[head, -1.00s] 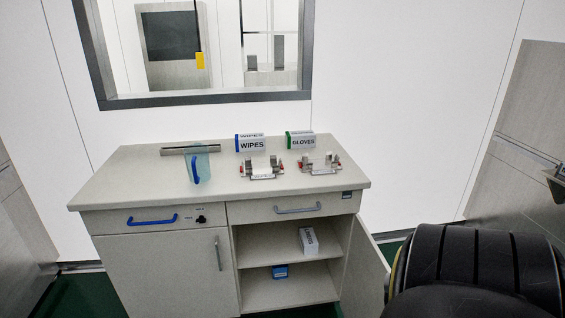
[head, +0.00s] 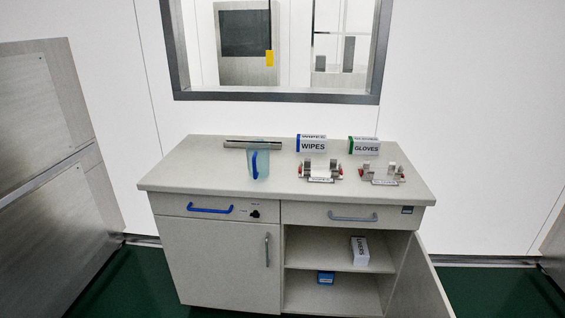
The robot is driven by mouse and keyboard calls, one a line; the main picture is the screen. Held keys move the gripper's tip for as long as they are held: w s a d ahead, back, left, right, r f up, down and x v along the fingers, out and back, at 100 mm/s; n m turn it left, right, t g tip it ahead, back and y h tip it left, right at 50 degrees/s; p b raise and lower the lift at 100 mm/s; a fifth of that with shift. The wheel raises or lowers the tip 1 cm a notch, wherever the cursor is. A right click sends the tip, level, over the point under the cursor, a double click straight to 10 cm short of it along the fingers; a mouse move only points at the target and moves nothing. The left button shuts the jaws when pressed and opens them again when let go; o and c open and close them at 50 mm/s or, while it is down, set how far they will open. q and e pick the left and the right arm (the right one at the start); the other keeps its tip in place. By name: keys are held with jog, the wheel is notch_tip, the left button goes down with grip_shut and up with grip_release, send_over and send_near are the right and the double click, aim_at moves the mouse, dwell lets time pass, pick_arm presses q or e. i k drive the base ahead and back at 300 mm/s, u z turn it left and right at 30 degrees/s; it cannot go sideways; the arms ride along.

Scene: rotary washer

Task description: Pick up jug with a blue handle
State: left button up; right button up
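A translucent light-blue jug (head: 261,160) stands upright on the counter top, left of its middle. Its blue handle (head: 254,164) faces towards me and slightly left. A metal bar (head: 253,144) lies on the counter just behind the jug. Neither of my grippers shows in the head view.
The cabinet counter (head: 215,180) also holds a wipes box (head: 312,144), a gloves box (head: 364,146) and two metal fixtures (head: 320,171) (head: 382,175). The right cabinet door (head: 436,275) stands open. Green floor (head: 125,285) is clear at both sides.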

aim_at(258, 151)
jog(key=i, duration=1.8)
jog(key=u, duration=0.9)
